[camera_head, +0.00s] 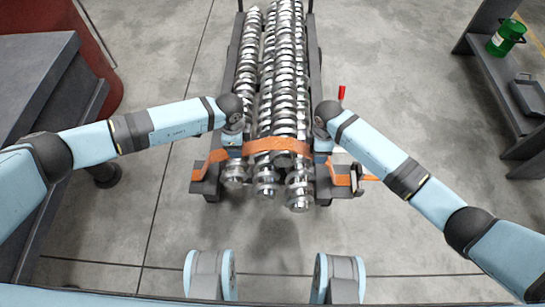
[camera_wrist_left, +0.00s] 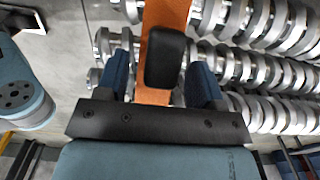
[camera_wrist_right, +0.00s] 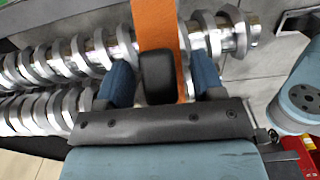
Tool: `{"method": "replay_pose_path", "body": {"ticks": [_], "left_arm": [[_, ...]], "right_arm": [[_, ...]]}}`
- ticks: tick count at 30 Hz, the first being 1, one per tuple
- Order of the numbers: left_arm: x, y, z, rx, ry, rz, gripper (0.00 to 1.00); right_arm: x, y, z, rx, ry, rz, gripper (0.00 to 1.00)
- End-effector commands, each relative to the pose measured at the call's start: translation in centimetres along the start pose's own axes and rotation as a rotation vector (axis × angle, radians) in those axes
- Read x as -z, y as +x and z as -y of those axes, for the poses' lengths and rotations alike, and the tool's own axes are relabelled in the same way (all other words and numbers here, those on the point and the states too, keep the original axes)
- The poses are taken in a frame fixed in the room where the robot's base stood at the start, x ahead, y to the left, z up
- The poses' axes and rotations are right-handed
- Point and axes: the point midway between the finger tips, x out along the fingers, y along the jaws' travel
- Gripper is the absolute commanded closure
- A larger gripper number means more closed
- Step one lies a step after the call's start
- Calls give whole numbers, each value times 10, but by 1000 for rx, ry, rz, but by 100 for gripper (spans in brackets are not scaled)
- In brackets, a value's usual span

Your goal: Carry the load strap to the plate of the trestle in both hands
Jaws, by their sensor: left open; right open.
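The orange load strap (camera_head: 277,146) lies across the front of several shiny screw shafts, its ends hanging down at both sides. It also shows in the left wrist view (camera_wrist_left: 155,95) and the right wrist view (camera_wrist_right: 153,22). My left gripper (camera_head: 234,146) is at the strap's left part, open, its blue fingers on either side of a black block (camera_wrist_left: 165,58) on the strap. My right gripper (camera_head: 322,146) is open at the right part, its fingers either side of another black block (camera_wrist_right: 157,76). I cannot tell whether the fingers touch the blocks. I cannot surely identify the trestle's plate.
The screw shafts (camera_head: 283,75) lie lengthwise in a dark frame. A dark stepped bench (camera_head: 45,65) and a red drum (camera_head: 70,15) stand at left. A shelf at right holds a green can (camera_head: 506,38) and a dark tray (camera_head: 528,97).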

Motion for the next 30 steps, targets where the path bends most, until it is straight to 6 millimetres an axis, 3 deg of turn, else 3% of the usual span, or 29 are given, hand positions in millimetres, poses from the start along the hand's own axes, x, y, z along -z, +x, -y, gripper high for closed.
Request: {"method": "replay_pose_path", "body": {"ticks": [2,9,10,20,30], "left_arm": [[0,0,0,0,0,0,41],[0,0,0,0,0,0,96],[0,0,0,0,0,0,100],[0,-3,0,1,0,0,100],[0,-31,0,1,0,0,100]], "right_arm": [[0,0,0,0,0,0,41],[0,0,0,0,1,0,96],[0,0,0,0,1,0,100],[0,-3,0,-1,1,-1,100],[0,-31,0,-1,1,-1,100]]}}
